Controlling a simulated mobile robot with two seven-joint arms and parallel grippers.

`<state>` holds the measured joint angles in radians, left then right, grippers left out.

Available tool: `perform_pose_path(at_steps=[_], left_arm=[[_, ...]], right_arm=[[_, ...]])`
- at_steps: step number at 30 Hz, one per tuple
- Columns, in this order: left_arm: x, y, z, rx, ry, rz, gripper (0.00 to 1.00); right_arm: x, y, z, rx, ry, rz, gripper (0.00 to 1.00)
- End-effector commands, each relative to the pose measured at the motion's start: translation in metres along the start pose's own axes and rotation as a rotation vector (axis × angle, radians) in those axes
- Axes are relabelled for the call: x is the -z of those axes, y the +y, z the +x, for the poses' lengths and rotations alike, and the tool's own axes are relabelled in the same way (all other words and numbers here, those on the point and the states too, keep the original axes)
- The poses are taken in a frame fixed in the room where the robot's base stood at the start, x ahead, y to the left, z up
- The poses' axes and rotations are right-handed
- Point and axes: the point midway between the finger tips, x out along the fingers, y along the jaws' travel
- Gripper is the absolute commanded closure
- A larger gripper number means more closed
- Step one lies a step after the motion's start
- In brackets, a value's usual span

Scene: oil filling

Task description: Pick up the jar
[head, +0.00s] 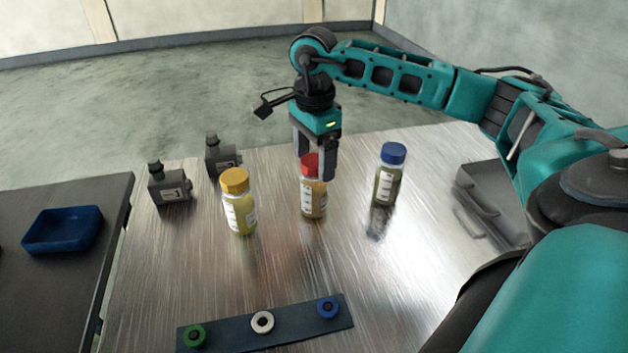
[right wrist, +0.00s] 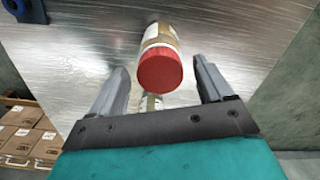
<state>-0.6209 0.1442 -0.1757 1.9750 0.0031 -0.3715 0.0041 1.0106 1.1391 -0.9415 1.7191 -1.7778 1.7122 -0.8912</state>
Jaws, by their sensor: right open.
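Three jars stand upright on the metal table (head: 270,280). The jar with a yellow lid (head: 238,205) is on the left, the jar with a red lid (head: 314,198) is in the middle, and the jar with a blue lid (head: 387,178) is on the right. My right gripper (head: 315,172) points down over the red-lidded jar, its fingers at about lid height in the head view. In the right wrist view the red lid (right wrist: 160,69) shows just beyond and between the two open fingers (right wrist: 163,85). My left gripper is out of view.
A dark strip (head: 291,325) with green, white and blue rings lies in front. A grey case (head: 490,205) is at the right. A blue tray (head: 62,230) sits on the dark left table.

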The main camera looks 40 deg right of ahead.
Motion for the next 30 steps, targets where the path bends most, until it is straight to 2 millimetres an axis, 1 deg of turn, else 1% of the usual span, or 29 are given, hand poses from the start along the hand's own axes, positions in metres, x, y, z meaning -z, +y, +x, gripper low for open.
perform_pose_path(at_steps=[1,3,10,11,30], left_arm=[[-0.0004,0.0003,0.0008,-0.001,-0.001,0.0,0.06],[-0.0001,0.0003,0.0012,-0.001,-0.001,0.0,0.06],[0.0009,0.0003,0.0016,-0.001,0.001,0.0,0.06],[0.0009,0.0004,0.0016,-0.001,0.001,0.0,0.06],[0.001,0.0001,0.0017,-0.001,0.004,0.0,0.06]], right_arm=[[0.0003,0.0003,0.0059,-0.001,0.001,0.0,0.2],[0.0002,0.0,0.01,0.0,0.0,0.001,0.2],[0.0002,-0.0001,0.0108,0.001,0.0,0.001,0.2],[0.0002,-0.0001,0.0108,0.001,0.0,0.001,0.22],[0.0,-0.0001,0.0104,0.001,0.0,0.001,0.83]])
